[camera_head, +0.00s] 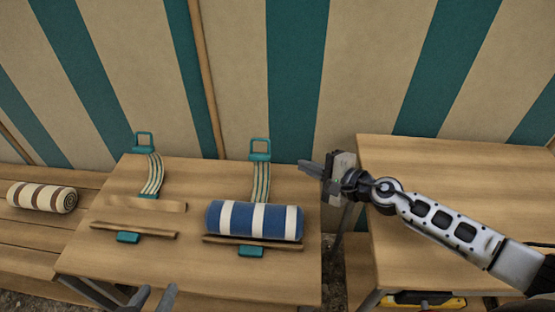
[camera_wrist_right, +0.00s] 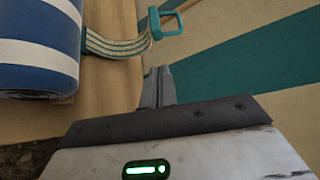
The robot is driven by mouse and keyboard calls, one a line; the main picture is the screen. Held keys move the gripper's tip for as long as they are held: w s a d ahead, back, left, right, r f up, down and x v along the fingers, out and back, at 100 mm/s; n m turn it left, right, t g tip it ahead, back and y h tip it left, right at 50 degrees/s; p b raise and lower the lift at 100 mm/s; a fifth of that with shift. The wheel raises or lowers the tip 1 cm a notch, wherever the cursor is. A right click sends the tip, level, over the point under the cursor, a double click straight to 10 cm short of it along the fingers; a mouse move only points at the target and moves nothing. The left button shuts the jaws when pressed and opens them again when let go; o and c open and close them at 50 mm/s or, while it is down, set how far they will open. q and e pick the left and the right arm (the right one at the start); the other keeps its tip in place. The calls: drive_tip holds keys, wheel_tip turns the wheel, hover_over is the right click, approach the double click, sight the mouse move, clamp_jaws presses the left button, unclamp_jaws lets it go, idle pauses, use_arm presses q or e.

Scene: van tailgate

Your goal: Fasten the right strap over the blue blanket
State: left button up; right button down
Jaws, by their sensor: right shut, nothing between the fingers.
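The rolled blue blanket with white stripes (camera_head: 253,220) lies on the wooden table behind a low wooden rail (camera_head: 253,243). The right strap (camera_head: 261,182), striped cream and teal, stands up behind the blanket and is not over it. Its teal buckle loop (camera_head: 260,149) is at the free top end. A teal catch (camera_head: 251,251) sits in front of the rail. My right gripper (camera_head: 308,168) is shut and empty, to the right of the strap, touching nothing. The right wrist view shows its fingers (camera_wrist_right: 157,88) near the buckle loop (camera_wrist_right: 167,24). My left gripper (camera_head: 155,295) shows two separated fingertips at the bottom edge.
A left strap (camera_head: 152,175) with its own loop (camera_head: 144,140) and catch (camera_head: 128,237) stands on the table's left half. A brown-striped roll (camera_head: 42,197) lies on the slatted bench at left. Another wooden table (camera_head: 450,165) stands at right. A striped canvas wall is behind.

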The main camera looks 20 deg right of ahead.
use_arm(q)
drive_tip(key=shift+s+f, duration=0.1)
use_arm(e)
drive_tip(key=x, duration=0.9)
drive_tip(key=shift+w+a, duration=0.2)
drive_tip(key=shift+w, duration=0.05)
use_arm(q)
drive_tip(key=shift+r, duration=0.25)
use_arm(e)
drive_tip(key=shift+s, duration=0.1)
